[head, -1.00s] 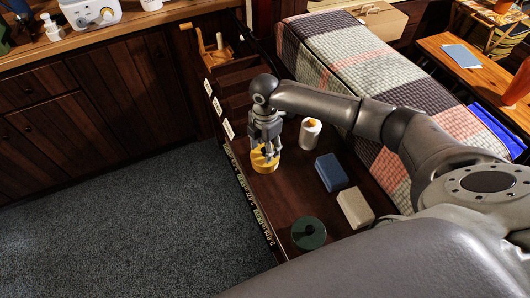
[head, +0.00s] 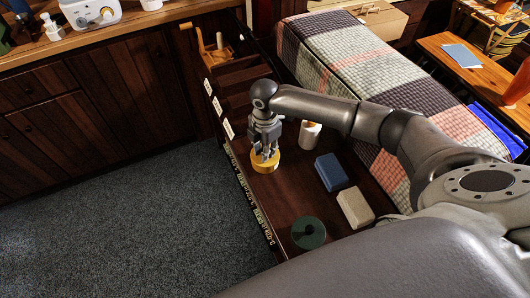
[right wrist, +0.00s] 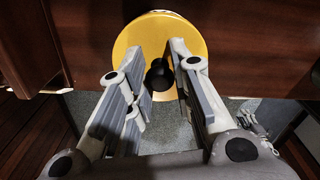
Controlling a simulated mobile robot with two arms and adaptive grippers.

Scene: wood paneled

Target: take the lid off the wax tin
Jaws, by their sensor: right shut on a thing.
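The wax tin (head: 266,167) is round and yellow and sits on the dark wood surface near its left edge. My left gripper is in neither view.
A white roll (head: 310,135) stands right of the tin. A blue block (head: 330,172), a beige block (head: 355,207) and a green disc (head: 308,232) lie nearer me. A wooden caddy (head: 212,50) is at the back. The plaid bed (head: 345,75) borders the right.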

